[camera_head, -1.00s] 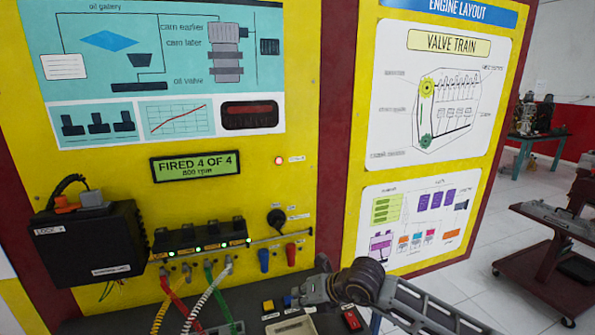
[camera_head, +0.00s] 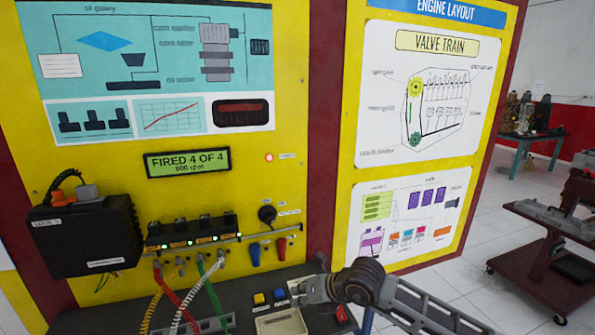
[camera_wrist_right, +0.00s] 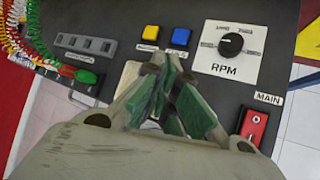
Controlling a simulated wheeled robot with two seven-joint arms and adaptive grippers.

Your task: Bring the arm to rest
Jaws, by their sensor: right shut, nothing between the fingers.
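My right arm (camera_head: 363,281) comes in from the lower right of the head view, over the right end of the dark console (camera_head: 230,299). My right gripper (camera_head: 303,288) is shut and empty. In the right wrist view its green-padded fingers (camera_wrist_right: 168,92) meet above the console, in front of the blue button (camera_wrist_right: 181,37) and the yellow button (camera_wrist_right: 151,33). The RPM knob (camera_wrist_right: 230,45) is to their right, and the red MAIN switch (camera_wrist_right: 254,123) lies at lower right, apart from the fingers. My left gripper is not in view.
The yellow trainer panel (camera_head: 310,100) stands behind the console. Its display (camera_head: 187,162) reads FIRED 4 OF 4. Coiled cables (camera_head: 187,296) hang from the coil row (camera_head: 193,233) at left. A dark red cart (camera_head: 545,250) stands at right, with open floor before it.

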